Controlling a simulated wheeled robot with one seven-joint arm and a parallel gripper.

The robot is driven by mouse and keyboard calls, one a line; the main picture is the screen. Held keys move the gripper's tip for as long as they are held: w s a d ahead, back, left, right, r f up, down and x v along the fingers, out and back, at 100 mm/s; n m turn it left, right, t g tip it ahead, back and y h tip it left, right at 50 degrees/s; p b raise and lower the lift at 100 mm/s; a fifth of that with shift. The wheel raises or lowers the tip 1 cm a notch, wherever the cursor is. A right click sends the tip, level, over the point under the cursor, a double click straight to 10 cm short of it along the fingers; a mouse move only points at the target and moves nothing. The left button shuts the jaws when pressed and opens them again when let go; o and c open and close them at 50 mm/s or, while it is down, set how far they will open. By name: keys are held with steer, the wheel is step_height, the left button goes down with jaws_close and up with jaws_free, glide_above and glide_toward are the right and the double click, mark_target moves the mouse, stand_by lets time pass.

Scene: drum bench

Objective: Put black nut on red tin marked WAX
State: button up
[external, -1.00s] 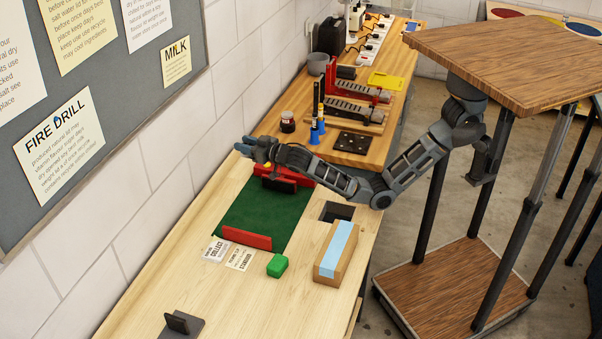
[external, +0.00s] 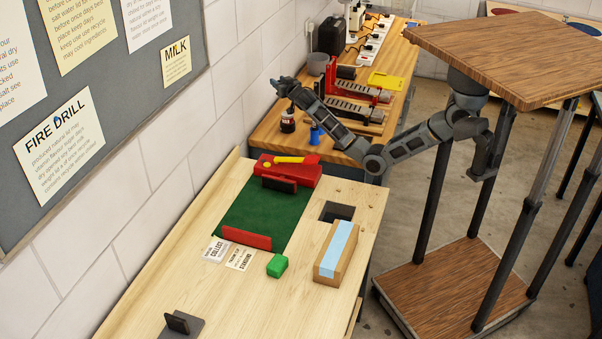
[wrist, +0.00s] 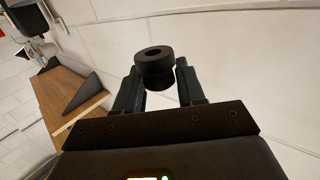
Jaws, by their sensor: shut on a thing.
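My gripper (external: 282,86) is raised over the far wooden bench, close to the wall. In the wrist view its two fingers are shut on a black nut (wrist: 154,66), a thick dark ring with a round hole, held at the fingertips. The nut is too small to make out in the external view. I cannot pick out a red tin marked WAX for sure. A small dark reddish jar with a pale label (external: 287,125) stands on the far bench below my gripper, partly covered by the arm; its lettering is unreadable.
A blue cone-shaped piece (external: 315,134) stands close beside the jar. Behind are a red-and-grey fixture (external: 356,92), a yellow tray (external: 386,81) and a black case (external: 329,37). The near bench holds a green mat (external: 262,214) and a red tool with a yellow handle (external: 300,170).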

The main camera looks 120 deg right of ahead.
steer(key=s+d+g, duration=0.1)
steer(key=s+d, duration=0.2)
steer(key=s, duration=0.2)
glide_above(287, 118)
steer(key=s+d, duration=0.1)
steer(key=d, duration=0.1)
steer(key=shift+m, duration=0.4)
steer(key=f, duration=1)
steer(key=shift+s+d+f+p, duration=0.1)
steer(key=shift+s+d+p, duration=0.1)
steer(key=shift+p, duration=0.1)
steer(key=shift+w+f, duration=0.1)
steer(key=shift+f, duration=2.3)
steer(key=shift+f, duration=0.15)
steer(key=o, duration=1)
steer(key=shift+o, duration=0.2)
